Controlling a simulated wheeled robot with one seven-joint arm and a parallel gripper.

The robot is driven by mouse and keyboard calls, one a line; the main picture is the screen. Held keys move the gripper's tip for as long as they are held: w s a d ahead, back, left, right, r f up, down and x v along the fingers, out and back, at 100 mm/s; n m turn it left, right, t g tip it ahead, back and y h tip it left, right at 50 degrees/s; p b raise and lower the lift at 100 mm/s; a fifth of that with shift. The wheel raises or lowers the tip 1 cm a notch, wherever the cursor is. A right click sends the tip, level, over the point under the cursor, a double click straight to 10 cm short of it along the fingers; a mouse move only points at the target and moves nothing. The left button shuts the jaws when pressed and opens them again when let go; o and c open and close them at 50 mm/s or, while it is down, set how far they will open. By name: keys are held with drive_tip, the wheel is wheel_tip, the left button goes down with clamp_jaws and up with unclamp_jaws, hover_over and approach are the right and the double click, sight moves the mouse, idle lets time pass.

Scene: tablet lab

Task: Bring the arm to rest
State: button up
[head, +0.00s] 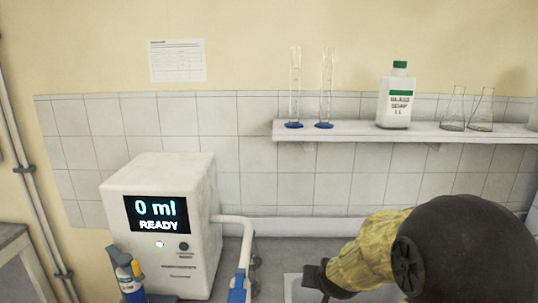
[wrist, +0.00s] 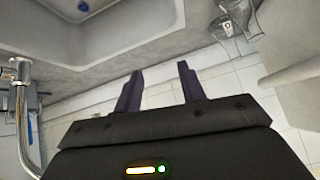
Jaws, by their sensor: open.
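My arm reaches in from the right in the head view, with a yellow sleeve and a large black joint. My gripper (head: 316,275) is at its left end, low in the picture, over the counter by the sink. In the wrist view my gripper (wrist: 160,84) shows two dark fingers spread apart with nothing between them. The sink (head: 291,285) is partly hidden behind the arm. It also shows in the wrist view (wrist: 140,40), with a small blue thing inside.
A white dispenser (head: 176,250) reading "0 ml READY" stands at left, with a spout (head: 245,245) beside it. A wall shelf (head: 350,132) holds two cylinders, a soap bottle (head: 397,100) and two flasks. Clear glassware (wrist: 235,25) is near the gripper's right in the wrist view.

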drive_tip(key=s+d+f+n+g, duration=0.1)
drive_tip(key=s+f+g, duration=0.1)
drive_tip(key=s, duration=0.7)
drive_tip(key=s+d+f+g, duration=0.1)
drive_tip(key=s+f+g, duration=0.1)
drive_tip(key=s, duration=0.7)
drive_tip(key=shift+n+g, duration=0.4)
drive_tip(key=shift+g, duration=0.5)
